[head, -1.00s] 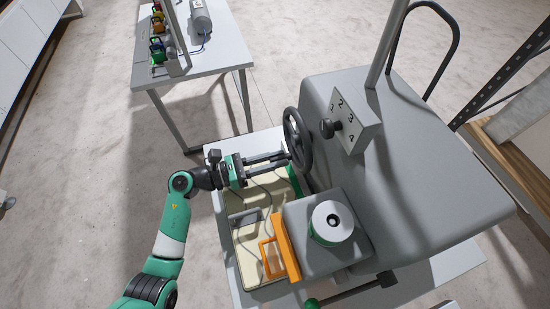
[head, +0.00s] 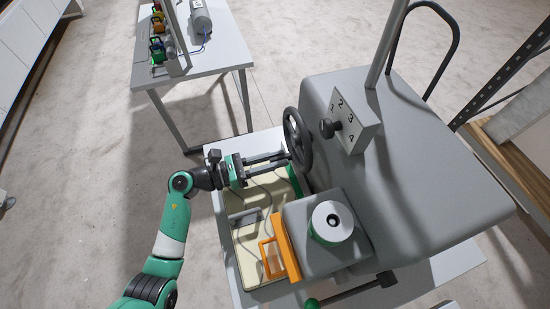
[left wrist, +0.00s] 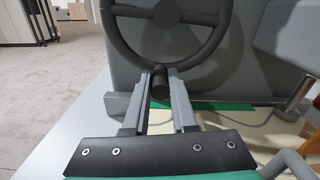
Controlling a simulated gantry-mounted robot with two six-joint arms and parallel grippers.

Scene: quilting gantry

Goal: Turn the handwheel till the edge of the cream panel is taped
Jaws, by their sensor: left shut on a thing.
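The dark handwheel (head: 297,138) stands upright on the left side of the grey machine (head: 420,160). My left gripper (head: 286,157) reaches to its rim in the head view. In the left wrist view the fingers (left wrist: 160,92) are shut on the short dark knob (left wrist: 160,84) at the bottom of the wheel (left wrist: 168,20). The cream panel (head: 250,196) lies flat on the machine's table, partly under my gripper and the machine's head. A green strip (head: 294,182) runs along the panel's edge beside the machine. My right gripper is not in view.
An orange guard (head: 285,248) and a white-and-green roll (head: 332,222) sit at the machine's head. A numbered dial (head: 344,122) is on the machine. A side table (head: 200,70) with coloured clamps stands behind. A shelf rack (head: 500,90) is at right.

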